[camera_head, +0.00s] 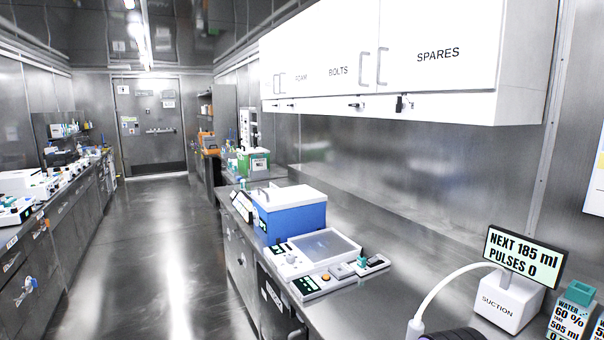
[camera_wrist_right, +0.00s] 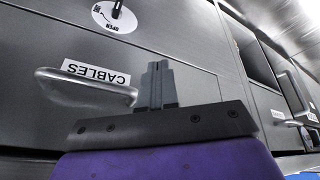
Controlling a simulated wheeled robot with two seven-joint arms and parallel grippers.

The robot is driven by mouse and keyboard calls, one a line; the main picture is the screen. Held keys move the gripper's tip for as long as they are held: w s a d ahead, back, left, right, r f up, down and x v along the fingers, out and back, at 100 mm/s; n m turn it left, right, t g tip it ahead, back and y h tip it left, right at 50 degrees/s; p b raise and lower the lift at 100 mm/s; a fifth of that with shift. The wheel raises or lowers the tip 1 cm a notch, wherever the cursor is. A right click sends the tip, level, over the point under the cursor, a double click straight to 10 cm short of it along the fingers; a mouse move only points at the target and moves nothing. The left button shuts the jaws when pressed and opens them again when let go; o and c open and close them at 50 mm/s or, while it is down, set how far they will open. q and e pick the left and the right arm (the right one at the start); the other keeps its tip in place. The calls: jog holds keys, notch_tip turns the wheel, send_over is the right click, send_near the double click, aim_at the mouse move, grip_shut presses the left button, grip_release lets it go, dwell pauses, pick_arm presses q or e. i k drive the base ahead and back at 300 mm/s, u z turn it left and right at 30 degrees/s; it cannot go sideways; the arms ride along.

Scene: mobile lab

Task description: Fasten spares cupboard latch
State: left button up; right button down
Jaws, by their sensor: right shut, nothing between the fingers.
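The white spares cupboard door (camera_head: 440,54), marked SPARES, hangs on the wall at the upper right of the head view and looks closed. Its grey handle (camera_head: 382,66) is at the door's left edge. A small black latch (camera_head: 399,103) sits on the strip below that edge; it stands upright, and its finer detail is too small to tell. My right gripper (camera_wrist_right: 158,84) shows in the right wrist view with its fingers together and empty, in front of a grey drawer front, away from the cupboard. My left gripper is in neither view.
The bolts door (camera_head: 339,70) has a smaller, flatter latch (camera_head: 355,106). The bench below holds a blue box (camera_head: 290,217), a white device (camera_head: 318,248) and a suction unit (camera_head: 497,302). A CABLES drawer handle (camera_wrist_right: 85,90) is beside my right fingers. The aisle floor (camera_head: 165,250) is clear.

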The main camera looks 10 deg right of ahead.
aim_at(399, 104)
jog(key=k, duration=1.25)
jog(key=u, duration=0.85)
jog(key=i, duration=1.55)
jog(key=u, duration=0.3)
jog(key=i, duration=1.05)
jog(key=z, duration=1.1)
jog(key=i, duration=0.8)
jog(key=z, duration=1)
